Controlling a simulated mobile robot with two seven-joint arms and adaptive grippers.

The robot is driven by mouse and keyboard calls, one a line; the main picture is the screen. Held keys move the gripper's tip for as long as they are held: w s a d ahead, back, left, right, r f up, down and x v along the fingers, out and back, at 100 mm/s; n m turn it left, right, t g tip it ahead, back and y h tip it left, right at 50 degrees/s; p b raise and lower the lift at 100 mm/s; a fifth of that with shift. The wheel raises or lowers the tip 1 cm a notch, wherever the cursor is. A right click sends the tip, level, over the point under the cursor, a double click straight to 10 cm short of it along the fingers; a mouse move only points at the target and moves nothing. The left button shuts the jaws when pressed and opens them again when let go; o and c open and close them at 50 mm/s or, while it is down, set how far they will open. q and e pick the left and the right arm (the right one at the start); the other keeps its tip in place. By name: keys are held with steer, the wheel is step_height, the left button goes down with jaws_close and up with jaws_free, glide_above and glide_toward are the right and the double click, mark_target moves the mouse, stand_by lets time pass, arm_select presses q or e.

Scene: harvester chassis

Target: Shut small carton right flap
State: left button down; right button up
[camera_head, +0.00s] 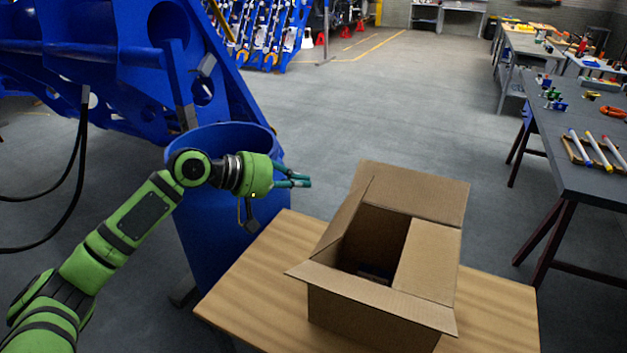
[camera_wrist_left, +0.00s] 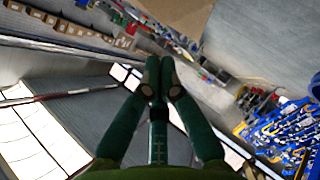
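An open brown carton (camera_head: 375,325) stands upright on a wooden table. Its right flap (camera_head: 428,262) leans inward over the right part of the opening, leaving a dark gap to its left. The left flap (camera_head: 342,220) slants up, the back flap (camera_head: 415,188) stands spread outward, and the front flap (camera_head: 370,296) spreads toward me. My left gripper (camera_head: 305,181) is in the air to the left of the carton, touching nothing. In the left wrist view its fingertips (camera_wrist_left: 160,78) meet with nothing between them. My right gripper is not in view.
The wooden table (camera_head: 255,290) has bare room left of the carton. A blue bin (camera_head: 205,235) stands close behind my left arm, with a blue chassis (camera_head: 120,70) beyond. A dark workbench (camera_head: 560,150) with tools is at the right. Open grey floor lies behind.

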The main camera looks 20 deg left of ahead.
mark_target(359, 199)
arm_select(q)
steer(key=p+x, duration=0.1)
steer(key=x, duration=0.2)
steer(key=p+x, duration=0.2)
steer(key=x, duration=0.1)
steer(key=s+d+p+x, duration=0.1)
steer(key=x, duration=0.2)
steer(key=shift+w+d+f, duration=0.2)
steer(key=shift+d+f, duration=0.05)
steer(key=shift+s+d+f+p, duration=0.15)
steer(key=shift+d+f+p, duration=0.25)
steer(key=shift+d+p, duration=0.1)
steer(key=shift+d+f, duration=0.2)
steer(key=shift+f, duration=0.05)
steer(key=shift+a, duration=0.1)
